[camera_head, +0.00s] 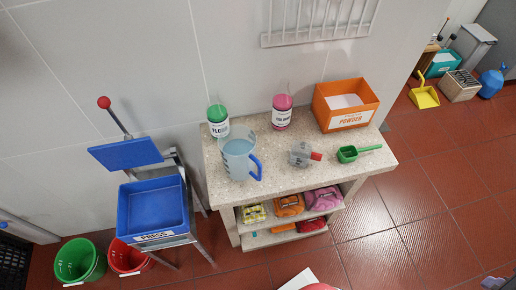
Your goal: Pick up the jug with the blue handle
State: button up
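The jug (238,158) with the blue handle (256,167) stands upright on the left part of the speckled stone counter (222,191), near its front edge. Its body is clear and bluish, and the handle points to the right and front. A bottle with green contents (218,121) stands close behind it, partly overlapped by the jug's rim in this view. My gripper is not in view.
On the counter are a pink bottle (282,112), an orange powder box (346,104), a small grey-and-red item (304,154) and a green scoop (349,154). A blue press on a metal stand (152,207) is at left. Green (80,261) and red (128,257) buckets stand below.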

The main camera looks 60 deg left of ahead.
aim_at(237, 144)
jog(key=z, duration=0.1)
jog(key=i, duration=0.95)
jog(key=u, duration=4.25)
